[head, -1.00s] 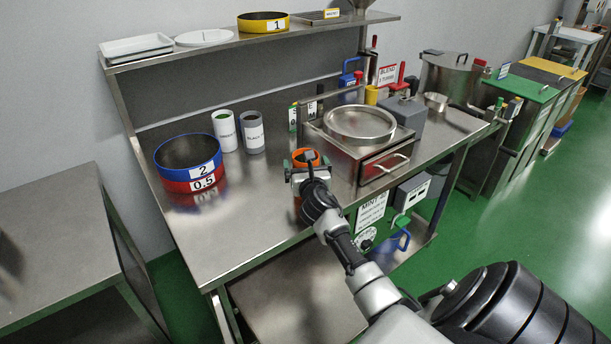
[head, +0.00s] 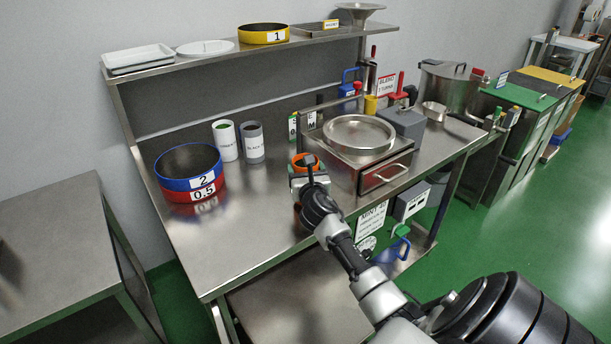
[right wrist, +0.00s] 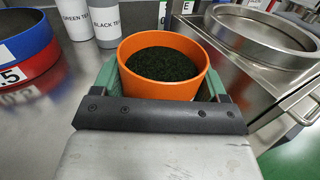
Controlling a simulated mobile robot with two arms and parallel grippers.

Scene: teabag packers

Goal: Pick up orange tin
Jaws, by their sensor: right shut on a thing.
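The orange tin (head: 305,161) is at the middle of the steel table, left of the metal box with the round sieve. In the right wrist view the orange tin (right wrist: 165,55) is open at the top and holds dark, leafy contents. My right gripper (head: 303,176) is shut on it, with a green finger on each side in the right wrist view (right wrist: 163,85). The gripper hides most of the tin's side and its base in the head view, so I cannot tell whether it touches the table. My left gripper is not in view.
Stacked blue and red rings (head: 190,173) stand at the left of the table. A white tin (head: 226,141) and a grey tin (head: 252,142) stand behind. The box with the sieve (head: 359,135) is close on the right. The table's front left is clear.

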